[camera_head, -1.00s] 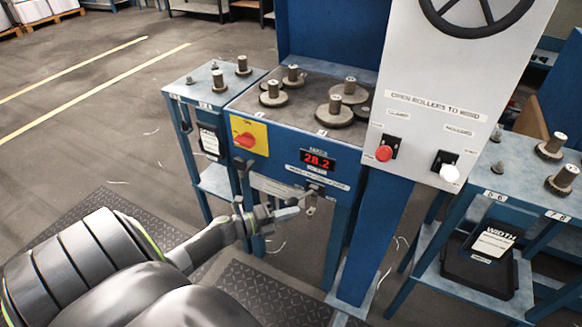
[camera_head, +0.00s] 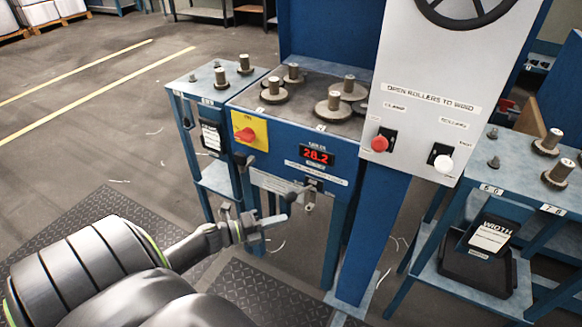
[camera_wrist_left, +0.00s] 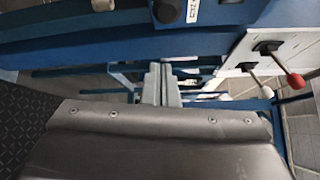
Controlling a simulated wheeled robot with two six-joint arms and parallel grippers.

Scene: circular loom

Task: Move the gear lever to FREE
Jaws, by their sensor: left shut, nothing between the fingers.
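A small lever with a dark round knob (camera_head: 291,197) sticks out below the red digital display on the blue machine front. A small metal bracket (camera_head: 310,188) is beside it. The lettering near it is too small to read, so I cannot tell its position. My left gripper (camera_head: 274,220) is shut and empty, just below and left of the knob, apparently apart from it. In the left wrist view, its closed fingers (camera_wrist_left: 162,85) point toward the machine, and a dark round knob (camera_wrist_left: 170,11) shows at the top edge. My right gripper is not in view.
A red rotary switch (camera_head: 245,135) on a yellow plate is left of the display (camera_head: 317,155). The white panel (camera_head: 430,80) carries a red knob (camera_head: 379,144) and a white knob (camera_head: 443,164). Side tables with pegs stand left and right. Open floor lies at left.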

